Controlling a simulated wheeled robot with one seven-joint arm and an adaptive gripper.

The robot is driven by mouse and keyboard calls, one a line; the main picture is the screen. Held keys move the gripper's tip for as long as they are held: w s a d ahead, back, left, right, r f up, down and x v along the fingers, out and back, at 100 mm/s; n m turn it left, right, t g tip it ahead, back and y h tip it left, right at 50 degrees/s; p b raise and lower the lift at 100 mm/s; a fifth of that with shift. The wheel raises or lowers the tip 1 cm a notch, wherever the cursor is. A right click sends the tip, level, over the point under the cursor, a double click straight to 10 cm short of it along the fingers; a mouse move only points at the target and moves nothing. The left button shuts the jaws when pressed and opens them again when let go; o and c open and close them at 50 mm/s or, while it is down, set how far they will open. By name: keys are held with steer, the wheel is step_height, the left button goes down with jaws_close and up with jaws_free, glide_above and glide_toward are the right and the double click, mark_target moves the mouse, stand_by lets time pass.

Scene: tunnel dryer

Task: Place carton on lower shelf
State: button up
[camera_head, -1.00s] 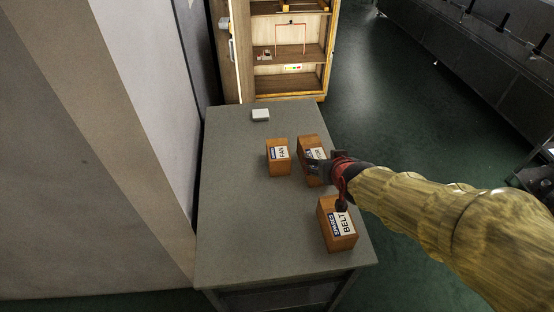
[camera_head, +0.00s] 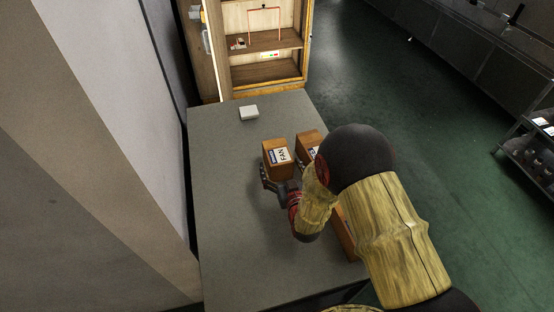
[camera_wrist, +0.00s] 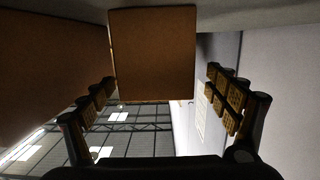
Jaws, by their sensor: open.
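The brown FAN carton (camera_head: 277,158) stands upright on the grey table, its white label on top. It fills the middle of the wrist view (camera_wrist: 152,55). My gripper (camera_head: 279,184) is open at its near side, with a finger towards each side of the carton; I cannot tell whether they touch it. A second carton (camera_head: 307,141) stands to its right, partly hidden by my arm. A third carton (camera_head: 346,238) is mostly hidden behind my arm. The open wooden cabinet beyond the table has a shelf (camera_head: 264,43) and a lower level (camera_head: 262,73).
A small white box (camera_head: 249,112) lies on the far part of the grey table (camera_head: 225,215). A brown surface (camera_wrist: 50,40) is close to the left finger in the wrist view. A wall runs along the left.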

mark_target(277, 155)
steer(key=x, duration=0.3)
steer(key=b+x, duration=0.1)
steer(key=x, duration=0.2)
steer(key=shift+d+f, duration=0.1)
steer(key=shift+d, duration=0.15)
steer(key=shift+c, duration=1.3)
steer(key=c, duration=1.6)
steer(key=shift+r, duration=0.2)
steer(key=shift+c, duration=1.4)
